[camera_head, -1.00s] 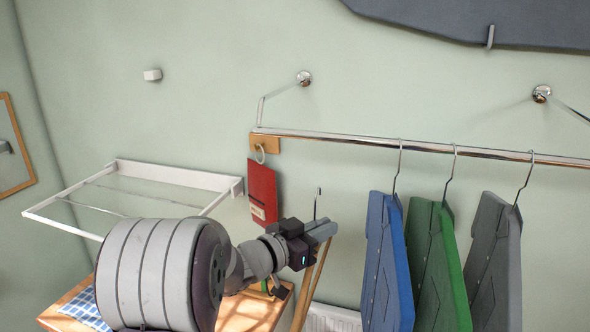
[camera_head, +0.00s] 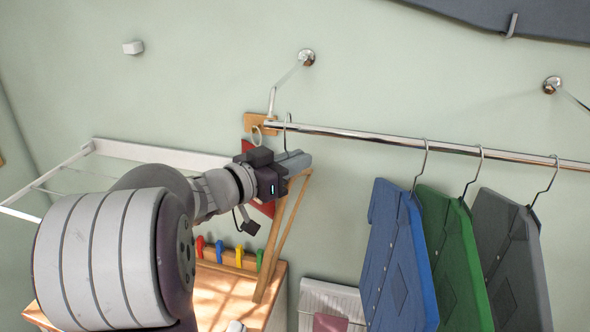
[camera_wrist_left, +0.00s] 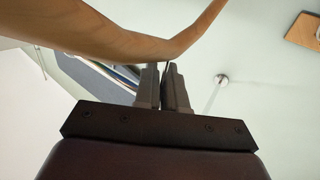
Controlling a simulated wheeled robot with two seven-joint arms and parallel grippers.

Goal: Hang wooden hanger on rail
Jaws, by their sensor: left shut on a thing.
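My left gripper (camera_head: 294,164) is shut on the wooden hanger (camera_head: 283,232), holding it near its top below the left part of the rail. The hanger's wooden arms hang down from the jaws, and its metal hook (camera_head: 286,128) rises to the height of the chrome rail (camera_head: 345,136). I cannot tell whether the hook touches the rail or is in front of it. In the left wrist view the wooden hanger (camera_wrist_left: 120,43) crosses above the closed jaws (camera_wrist_left: 164,88). My right gripper is not in view.
Blue (camera_head: 396,255), green (camera_head: 452,260) and grey (camera_head: 510,262) garments hang on the rail to the right. A wooden tag (camera_head: 258,124) is at the rail's left end. A red item (camera_head: 262,207) is partly hidden behind my gripper. A white wall rack (camera_head: 150,152) is at left.

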